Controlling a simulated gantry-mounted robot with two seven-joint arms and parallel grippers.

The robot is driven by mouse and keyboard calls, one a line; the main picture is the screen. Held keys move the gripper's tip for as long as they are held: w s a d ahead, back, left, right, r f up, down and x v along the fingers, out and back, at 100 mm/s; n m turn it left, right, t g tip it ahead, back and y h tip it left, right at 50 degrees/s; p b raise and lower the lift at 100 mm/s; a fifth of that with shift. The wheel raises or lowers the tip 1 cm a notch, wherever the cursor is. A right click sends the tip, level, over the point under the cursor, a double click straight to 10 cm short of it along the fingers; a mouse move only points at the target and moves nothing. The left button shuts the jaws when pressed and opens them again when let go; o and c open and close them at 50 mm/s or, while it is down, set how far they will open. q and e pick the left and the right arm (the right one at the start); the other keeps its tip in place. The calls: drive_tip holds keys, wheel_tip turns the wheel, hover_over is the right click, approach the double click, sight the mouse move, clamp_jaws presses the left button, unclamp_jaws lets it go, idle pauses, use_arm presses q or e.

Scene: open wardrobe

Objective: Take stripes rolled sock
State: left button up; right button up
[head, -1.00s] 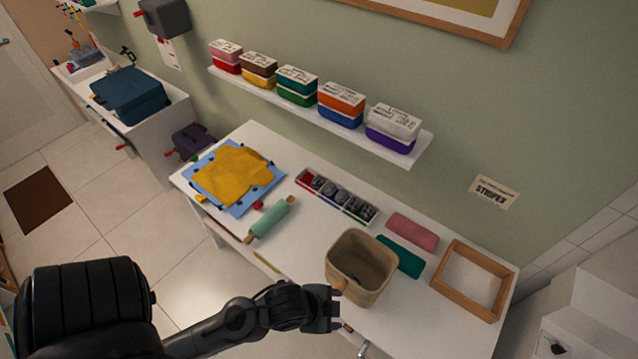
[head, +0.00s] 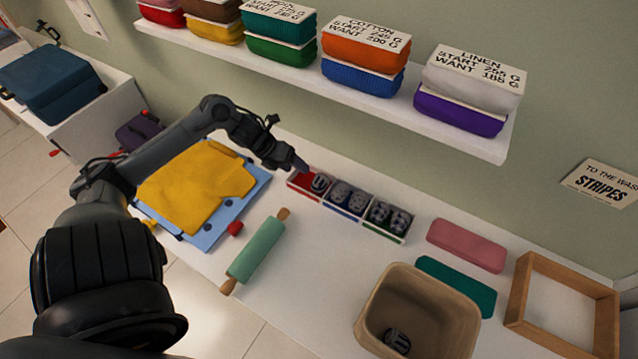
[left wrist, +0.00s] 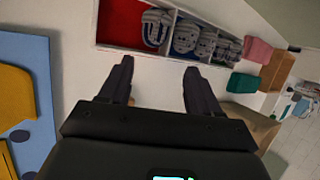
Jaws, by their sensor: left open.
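A divided tray (head: 352,216) lies against the wall, with red, blue and green compartments holding rolled socks. One grey striped rolled sock (head: 320,183) sits in the red compartment, whose left part is empty. It also shows in the left wrist view (left wrist: 156,28). Two dark patterned socks (head: 348,197) fill the blue compartment and two more (head: 390,217) fill the green one. My left gripper (head: 302,167) is at the tray's red end; in the left wrist view (left wrist: 158,66) its fingers are apart and empty, short of the tray. My right gripper is not in view.
A tan basket (head: 455,300) stands at the front right with a striped sock (head: 397,340) inside. A rolling pin (head: 257,248) and yellow cloth (head: 200,185) lie left. A shelf (head: 330,85) overhangs the back. A wall sign (head: 603,185) reads "STRIPES".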

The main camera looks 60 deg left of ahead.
sight(315, 179)
use_arm(q)
drive_tip(key=b+x, duration=0.2)
drive_tip(key=x, duration=0.1)
drive_tip(key=shift+a+f+b, duration=0.2)
drive_tip(key=shift+b, duration=0.1)
drive_tip(key=shift+a+b+x, duration=0.15)
drive_tip(key=shift+b+x, duration=0.15)
drive_tip(key=shift+x, duration=0.95)
drive_tip(key=shift+a+b+x, duration=0.15)
drive_tip(key=shift+b+x, duration=0.15)
drive_tip(key=shift+x, duration=0.95)
drive_tip(key=shift+w+b+x, duration=0.2)
drive_tip(key=shift+b+x, duration=0.35)
drive_tip(key=shift+x, duration=1.9)
drive_tip(key=shift+a+r, duration=0.1)
drive_tip(key=shift+a, duration=0.15)
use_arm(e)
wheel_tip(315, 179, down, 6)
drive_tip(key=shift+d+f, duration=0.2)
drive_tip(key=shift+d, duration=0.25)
use_arm(q)
drive_tip(key=c, duration=0.8)
drive_tip(key=shift+r, duration=0.15)
